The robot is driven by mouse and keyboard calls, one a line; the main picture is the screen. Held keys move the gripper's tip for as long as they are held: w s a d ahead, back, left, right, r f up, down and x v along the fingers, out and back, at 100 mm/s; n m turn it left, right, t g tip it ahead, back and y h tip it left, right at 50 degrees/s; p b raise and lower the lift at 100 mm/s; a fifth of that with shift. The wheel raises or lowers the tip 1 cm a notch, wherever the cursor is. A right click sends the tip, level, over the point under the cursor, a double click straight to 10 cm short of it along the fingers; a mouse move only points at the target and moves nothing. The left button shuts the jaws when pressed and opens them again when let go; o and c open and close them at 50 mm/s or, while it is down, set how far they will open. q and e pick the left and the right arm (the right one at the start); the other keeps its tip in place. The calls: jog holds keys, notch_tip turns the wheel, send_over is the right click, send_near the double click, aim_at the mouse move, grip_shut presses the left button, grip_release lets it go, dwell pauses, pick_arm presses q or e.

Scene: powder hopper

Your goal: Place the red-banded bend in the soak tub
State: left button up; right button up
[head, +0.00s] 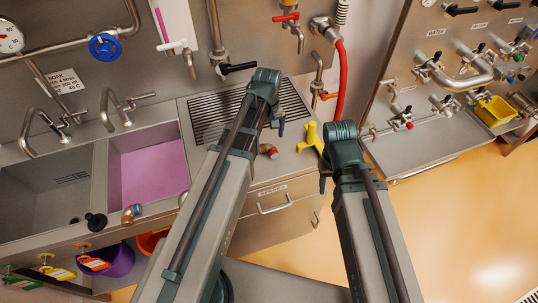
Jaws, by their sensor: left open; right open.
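The soak tub (148,172) is the right-hand basin, holding pink-purple liquid. A small copper-coloured bend (268,150) with a reddish look lies on the steel counter just right of my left forearm. Another copper bend (131,213), with a band that looks bluish, sits on the front ledge of the tub. The bands are too small to read surely. My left gripper (280,126) is open, mostly hidden behind its wrist, above the ribbed drainboard and beyond the first bend. My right gripper (323,183) is open, mostly hidden beside its wrist, near the counter's right end. Neither visibly holds anything.
A yellow fitting (310,137) stands on the counter between my wrists. An empty grey basin (45,195) is left of the tub. A black plug (96,221) sits on the ledge. Taps (120,105) overhang the basins. A red hose (340,80) hangs behind.

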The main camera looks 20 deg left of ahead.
aim_at(268, 146)
pick_arm(q)
jog(key=shift+f, duration=0.65)
pick_arm(e)
jog(key=shift+f, duration=0.6)
jog(key=shift+f, duration=0.1)
pick_arm(q)
notch_tip(268, 146, down, 5)
jog(key=b, duration=0.5)
jog(key=shift+w+a+f+b, duration=0.1)
jog(key=shift+w+f+b, duration=0.05)
jog(key=shift+b, duration=0.2)
pick_arm(e)
notch_tip(268, 146, down, 5)
jog(key=shift+f, duration=0.1)
pick_arm(q)
jog(key=shift+c, duration=0.4)
jog(key=c, duration=1.5)
jog(key=shift+r+p, duration=0.3)
jog(key=shift+p, duration=0.05)
pick_arm(e)
jog(key=shift+r, duration=0.35)
